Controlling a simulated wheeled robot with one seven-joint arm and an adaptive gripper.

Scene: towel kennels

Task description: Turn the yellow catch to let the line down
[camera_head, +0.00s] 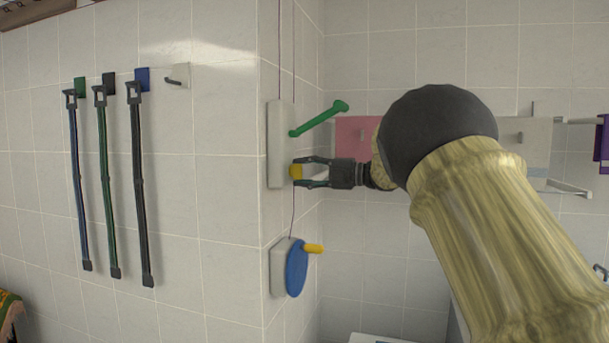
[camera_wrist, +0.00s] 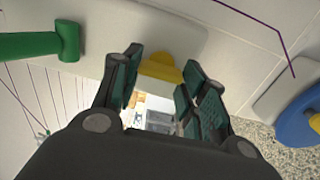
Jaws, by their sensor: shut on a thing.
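The yellow catch (camera_head: 295,171) sits at the lower part of a pale wall plate (camera_head: 280,145). A green lever (camera_head: 320,118) sticks out of the plate above the catch, slanting up to the right. My gripper (camera_head: 303,171) reaches in from the right and its two fingers are shut on the catch, one above and one below. In the wrist view the catch (camera_wrist: 160,68) shows between the fingertips, partly hidden by them. The line (camera_head: 292,220), a thin dark cord, runs down past the plate to a blue disc (camera_head: 297,268).
The blue disc has a yellow knob (camera_head: 314,249) and a pale mount (camera_head: 278,268) below my gripper. Several hooks on the left wall include three with hanging straps (camera_head: 138,190). A pink panel (camera_head: 356,140) and a rail bracket (camera_head: 570,188) are behind my arm.

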